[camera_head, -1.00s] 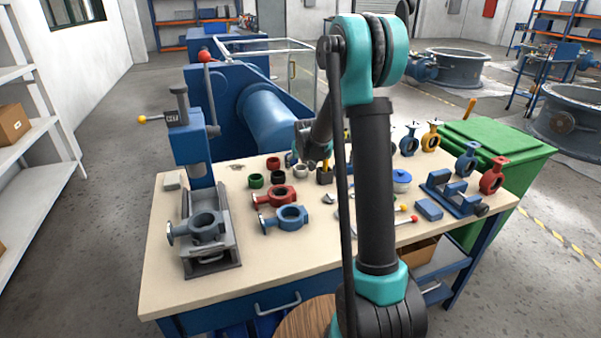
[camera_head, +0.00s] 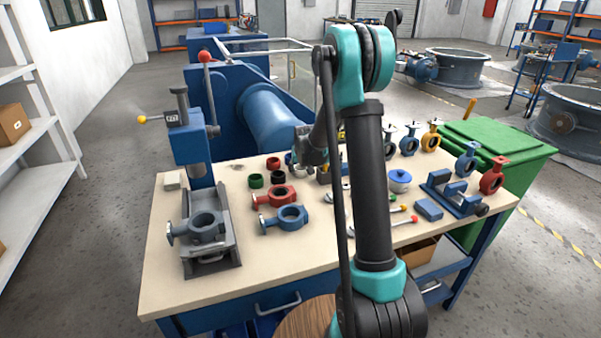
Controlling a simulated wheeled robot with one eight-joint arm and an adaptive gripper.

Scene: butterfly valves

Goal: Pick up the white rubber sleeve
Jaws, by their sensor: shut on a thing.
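The white rubber sleeve (camera_head: 297,170) is a small pale ring near the middle of the workbench, behind the red valve body. My gripper (camera_head: 303,167) is over it, pointing down, and is shut on it. The fingers cover part of the sleeve, and I cannot tell whether it touches the bench top. My arm stands in front and hides part of the bench to the right.
Green (camera_head: 255,181), black (camera_head: 277,178) and red (camera_head: 273,163) rings stand close on the left. A red valve body (camera_head: 277,196) and a blue one (camera_head: 291,217) lie in front. A blue press (camera_head: 190,145) stands at the left. The bench's front (camera_head: 270,265) is clear.

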